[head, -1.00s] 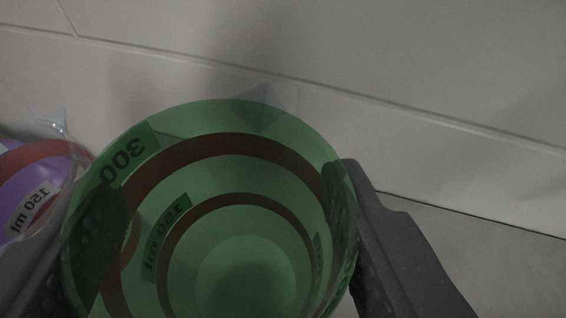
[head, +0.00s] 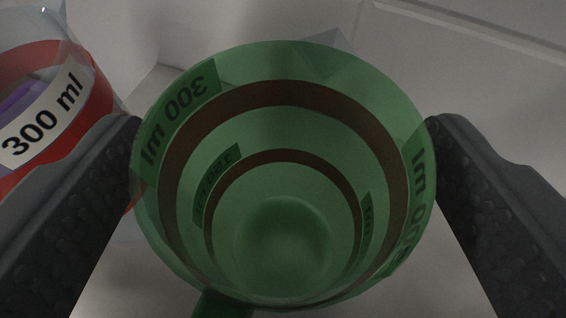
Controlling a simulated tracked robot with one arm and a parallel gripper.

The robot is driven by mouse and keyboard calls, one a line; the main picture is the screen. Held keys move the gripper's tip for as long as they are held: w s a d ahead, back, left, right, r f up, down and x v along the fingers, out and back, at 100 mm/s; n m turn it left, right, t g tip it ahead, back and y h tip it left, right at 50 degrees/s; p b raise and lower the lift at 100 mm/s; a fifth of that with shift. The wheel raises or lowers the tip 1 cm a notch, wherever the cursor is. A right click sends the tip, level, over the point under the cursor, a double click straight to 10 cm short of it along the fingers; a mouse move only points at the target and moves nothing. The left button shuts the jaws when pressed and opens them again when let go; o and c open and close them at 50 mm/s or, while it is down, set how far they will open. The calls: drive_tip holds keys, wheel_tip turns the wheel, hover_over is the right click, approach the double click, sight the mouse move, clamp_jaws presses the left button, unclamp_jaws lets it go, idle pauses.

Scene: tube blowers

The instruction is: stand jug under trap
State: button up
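A see-through green jug (head: 285,240) with dark bands and 300 ml labels fills the middle of the head view. I look down into it and it looks empty. Its spout (head: 330,42) points to the far side, and part of its handle (head: 222,305) shows at the bottom edge. My gripper (head: 283,125) is open, with one dark finger on each side of the jug. The fingertips lie close to its walls; I cannot tell whether they touch. No trap can be made out.
A clear jug (head: 75,115) with a red band, a 300 ml label and something purple inside stands close at the left, beside my left finger. Pale walls (head: 470,75) meet in a corner behind. The pale floor (head: 440,285) at the right looks clear.

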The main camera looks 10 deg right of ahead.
drive_tip(key=shift+r, duration=0.1)
drive_tip(key=v, duration=1.2)
idle(0.4)
